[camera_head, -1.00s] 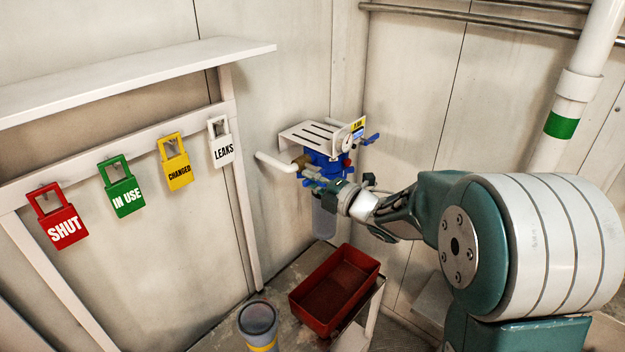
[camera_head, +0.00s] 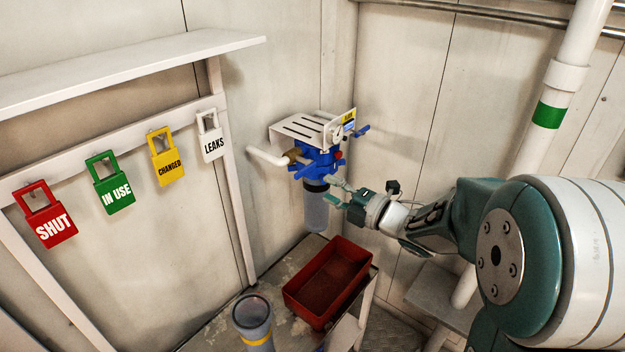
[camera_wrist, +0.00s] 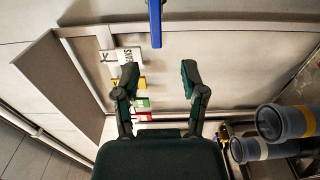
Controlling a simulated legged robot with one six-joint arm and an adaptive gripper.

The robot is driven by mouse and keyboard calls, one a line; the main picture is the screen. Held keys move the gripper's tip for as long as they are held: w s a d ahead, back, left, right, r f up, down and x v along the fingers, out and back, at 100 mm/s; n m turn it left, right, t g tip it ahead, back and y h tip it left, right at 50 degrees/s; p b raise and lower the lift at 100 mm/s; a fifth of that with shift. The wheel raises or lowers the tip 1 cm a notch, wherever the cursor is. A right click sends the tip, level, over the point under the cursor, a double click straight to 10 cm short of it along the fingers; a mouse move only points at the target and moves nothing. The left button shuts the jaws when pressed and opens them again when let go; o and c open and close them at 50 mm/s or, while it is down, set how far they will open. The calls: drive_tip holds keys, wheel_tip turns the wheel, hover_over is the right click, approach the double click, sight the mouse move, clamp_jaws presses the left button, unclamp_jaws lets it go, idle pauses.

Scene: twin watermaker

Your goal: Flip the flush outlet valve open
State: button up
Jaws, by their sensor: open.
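A blue filter head (camera_head: 321,160) with a clear bowl (camera_head: 316,210) hangs under a white slotted bracket (camera_head: 305,130) on the wall. A blue lever (camera_head: 303,172) sits at its lower left by a brass fitting, and another blue lever (camera_head: 361,131) sticks out at its right. I cannot tell which one is the flush outlet valve. My gripper (camera_head: 337,189) is open and empty, just right of the bowl and below the head. In the wrist view, a blue bar (camera_wrist: 155,22) hangs at the top, beyond my open fingers (camera_wrist: 159,78) and not between them.
A red tray (camera_head: 328,284) and a grey canister (camera_head: 252,318) stand on a bench below. SHUT, IN USE, CHANGED and LEAKS tags hang on a left rail (camera_head: 128,160). A white pipe (camera_head: 266,156) juts from the wall left of the filter. A large pipe stands at right.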

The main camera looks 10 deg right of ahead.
drive_tip(key=shift+v, duration=1.55)
drive_tip(key=s+d+r+m+h, duration=0.4)
drive_tip(key=d+m+h, duration=0.4)
drive_tip(key=m+h, duration=0.7)
drive_tip(key=s+a+f+m+g, duration=0.1)
drive_tip(key=s+m+g, duration=0.1)
drive_tip(key=s+m, duration=0.2)
drive_tip(key=s+a+f+m+g+y, duration=0.1)
drive_tip(key=s+m, duration=0.3)
drive_tip(key=s, duration=0.5)
drive_tip(key=s+a+f+m+g+y, duration=0.1)
drive_tip(key=s+a+f+m+g, duration=0.1)
drive_tip(key=s+m+g, duration=0.2)
drive_tip(key=s, duration=0.2)
drive_tip(key=shift+s+a+f, duration=0.3)
drive_tip(key=shift+s+a, duration=0.05)
drive_tip(key=shift+s, duration=0.05)
